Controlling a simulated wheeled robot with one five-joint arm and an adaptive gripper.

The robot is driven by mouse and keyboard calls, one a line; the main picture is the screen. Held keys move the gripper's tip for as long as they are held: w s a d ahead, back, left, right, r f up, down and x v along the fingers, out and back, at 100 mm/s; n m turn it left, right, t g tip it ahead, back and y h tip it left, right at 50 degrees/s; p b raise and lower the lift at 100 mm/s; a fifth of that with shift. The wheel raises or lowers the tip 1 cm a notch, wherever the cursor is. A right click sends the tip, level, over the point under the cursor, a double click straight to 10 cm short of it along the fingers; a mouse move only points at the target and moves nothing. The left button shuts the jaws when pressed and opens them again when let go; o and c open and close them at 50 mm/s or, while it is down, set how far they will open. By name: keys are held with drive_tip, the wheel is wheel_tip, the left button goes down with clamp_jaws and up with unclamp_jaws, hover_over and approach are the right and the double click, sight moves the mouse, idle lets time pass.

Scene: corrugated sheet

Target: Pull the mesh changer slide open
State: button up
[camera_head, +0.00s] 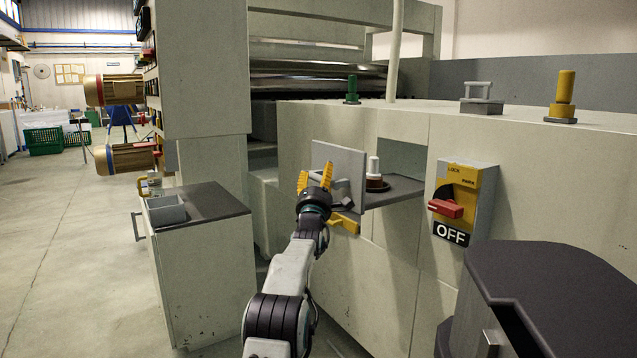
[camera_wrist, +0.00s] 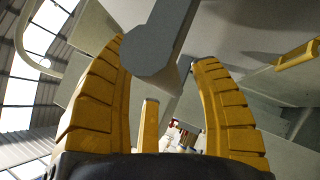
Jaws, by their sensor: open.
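The mesh changer slide stands out of an opening in the pale machine in the head view. Its upright grey front plate (camera_head: 338,163) faces left and its dark tray (camera_head: 405,190) reaches back to the opening. A small white and brown item (camera_head: 375,175) stands on the tray. My gripper (camera_head: 315,176) is open, its yellow fingers up in front of the plate. In the wrist view a grey round-ended bar (camera_wrist: 150,52) shows between the open fingers; I cannot tell whether they touch it.
A grey cabinet (camera_head: 205,270) with a dark top stands left of my arm. A red-handled switch box (camera_head: 465,203) marked OFF is on the machine to the right. The floor (camera_head: 70,250) at the left is clear.

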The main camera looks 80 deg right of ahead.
drive_tip(key=shift+a+f, duration=0.1)
drive_tip(key=shift+a, duration=0.05)
drive_tip(key=v, duration=1.1)
drive_tip(key=shift+a, duration=0.3)
drive_tip(key=shift+f, duration=0.1)
idle(0.7)
